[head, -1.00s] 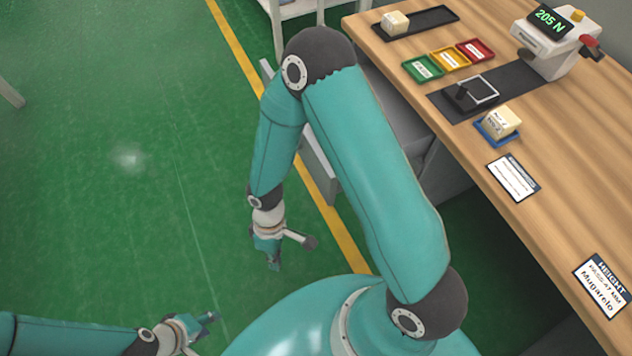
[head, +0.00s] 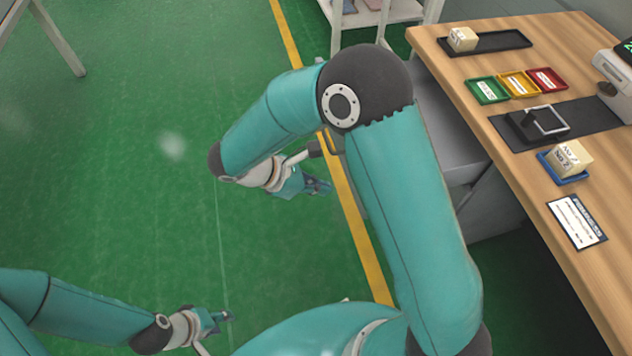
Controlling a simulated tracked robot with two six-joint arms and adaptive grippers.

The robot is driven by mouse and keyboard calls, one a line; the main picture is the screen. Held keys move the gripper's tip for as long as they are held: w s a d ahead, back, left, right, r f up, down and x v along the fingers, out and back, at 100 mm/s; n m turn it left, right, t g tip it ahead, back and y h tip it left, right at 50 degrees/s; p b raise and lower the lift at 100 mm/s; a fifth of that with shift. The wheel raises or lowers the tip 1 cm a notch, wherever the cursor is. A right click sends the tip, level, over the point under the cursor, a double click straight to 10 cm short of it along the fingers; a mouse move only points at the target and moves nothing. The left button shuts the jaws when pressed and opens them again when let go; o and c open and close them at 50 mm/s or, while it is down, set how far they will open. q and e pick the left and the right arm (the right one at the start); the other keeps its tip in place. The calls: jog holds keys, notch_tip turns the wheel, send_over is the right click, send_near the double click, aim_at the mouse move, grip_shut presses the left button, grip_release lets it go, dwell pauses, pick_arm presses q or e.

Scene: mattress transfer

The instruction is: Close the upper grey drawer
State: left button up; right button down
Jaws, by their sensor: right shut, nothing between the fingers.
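The upper grey drawer (head: 440,125) shows under the table's left edge in the head view. It stands pulled out. Its front is mostly hidden behind my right arm. My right gripper (head: 322,187) is shut and empty, over the floor by the yellow line, just left of my upper arm and near the drawer's front side. I cannot tell whether it touches the drawer. My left gripper (head: 222,318) is low at the left over the green floor, away from the drawer. Its fingers are too small to judge.
The wooden table (head: 520,210) at the right carries green, yellow and red trays (head: 517,84), a block on a blue tray (head: 568,162) and a black tray (head: 500,42). A white rack (head: 385,14) stands at the back.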

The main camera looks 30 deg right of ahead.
jog(key=s+d+f, duration=0.2)
jog(key=d+f, duration=0.1)
jog(key=d, duration=0.4)
jog(key=shift+d+f, duration=0.25)
jog(key=shift+f, duration=0.1)
